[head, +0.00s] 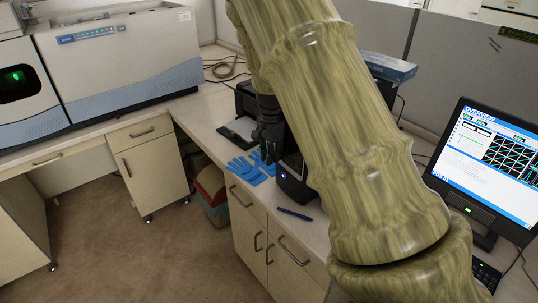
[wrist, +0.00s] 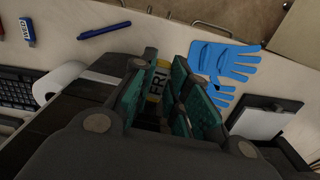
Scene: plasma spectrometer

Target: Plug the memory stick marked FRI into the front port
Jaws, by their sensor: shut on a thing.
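The memory stick marked FRI (wrist: 159,77) is yellow with a pale label and sits between the green-padded fingers of my gripper (wrist: 157,100) in the wrist view. My gripper is shut on it. In the head view my gripper (head: 268,150) points down beside a black computer case (head: 294,182) with a small blue light on its front; the stick cannot be made out there. The front port cannot be made out in either view. Two other memory sticks, a blue one (wrist: 27,33) and a red one (wrist: 25,8), lie on the bench in the wrist view.
Blue gloves (head: 245,169) lie by the bench edge, close to my gripper. A dark pen (head: 294,213) lies in front of the case. A clipboard (wrist: 265,120) lies beyond the gloves. A monitor (head: 488,160) stands at right. My arm hides much of the bench.

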